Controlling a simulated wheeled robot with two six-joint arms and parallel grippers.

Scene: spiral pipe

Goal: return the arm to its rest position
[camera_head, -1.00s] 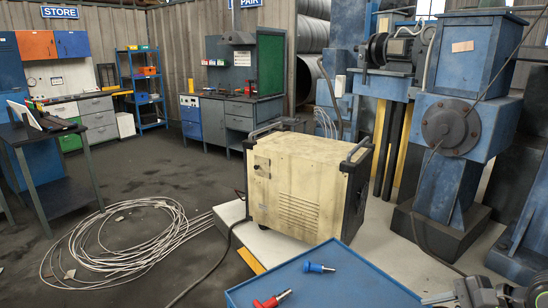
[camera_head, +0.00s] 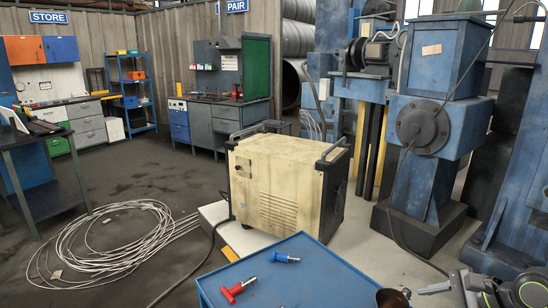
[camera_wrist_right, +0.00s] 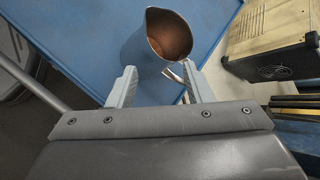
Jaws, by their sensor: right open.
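My right gripper (camera_wrist_right: 158,82) is open in the right wrist view, with its two pale fingers apart. A grey metal cup (camera_wrist_right: 139,48) with a coppery inside is just beyond the fingertips, over the blue table top (camera_wrist_right: 85,30). I cannot tell whether a finger touches it. In the head view the right gripper (camera_head: 432,290) shows at the bottom right edge, and the cup's coppery inside (camera_head: 392,299) is just left of it, cut off by the frame. My left arm and gripper are not in view.
A red-handled tool (camera_head: 237,290) and a blue one (camera_head: 285,258) lie on the blue table (camera_head: 325,262). Behind stand a cream machine (camera_head: 275,185) and a large blue machine (camera_head: 430,120). Coiled cable (camera_head: 100,245) lies on the floor at left.

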